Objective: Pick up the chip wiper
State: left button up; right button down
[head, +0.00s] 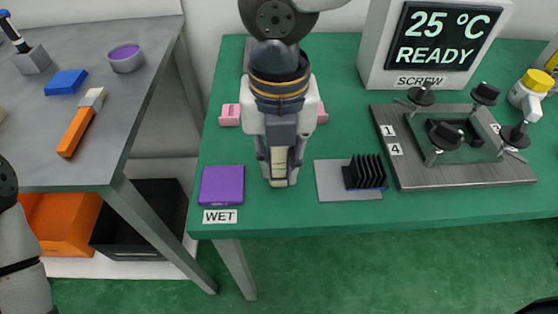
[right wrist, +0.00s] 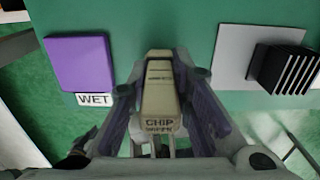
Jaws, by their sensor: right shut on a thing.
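The chip wiper (head: 279,165) is a small beige block, and its dark "CHIP" lettering shows in the right wrist view (right wrist: 159,105). My right gripper (head: 280,172) points down over the green table and is shut on the wiper, with a finger on each side. The wiper sits between the purple "WET" pad and the grey plate. I cannot tell whether it touches the table. Part of my left arm shows at the left edge of the head view, but its gripper is out of frame.
The purple pad (head: 222,186) lies left of the gripper. A black finned heatsink (head: 366,172) stands on a grey plate (head: 331,181) to the right. A clamp fixture (head: 455,145) and a "25 °C READY" display (head: 440,38) are further right. Pink blocks (head: 230,115) lie behind.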

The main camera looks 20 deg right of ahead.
notch_tip(320, 180, up, 3)
jog(key=shift+r+p, duration=0.15)
jog(key=shift+p, duration=0.3)
pick_arm(q)
jog(key=w+r+t+p, duration=0.2)
jog(key=w+r+p, duration=0.1)
jog(key=w+r, duration=0.1)
jog(key=shift+w+r, duration=0.35)
jog(key=shift+w, duration=0.1)
pick_arm(e)
jog(key=s+d+r, duration=0.6)
jog(key=s+r, duration=0.3)
jog(key=s, duration=0.3)
jog(key=shift+s+r, duration=0.3)
jog(key=shift+r, duration=0.05)
jog(key=shift+d, duration=0.1)
jog(key=shift+w, duration=0.1)
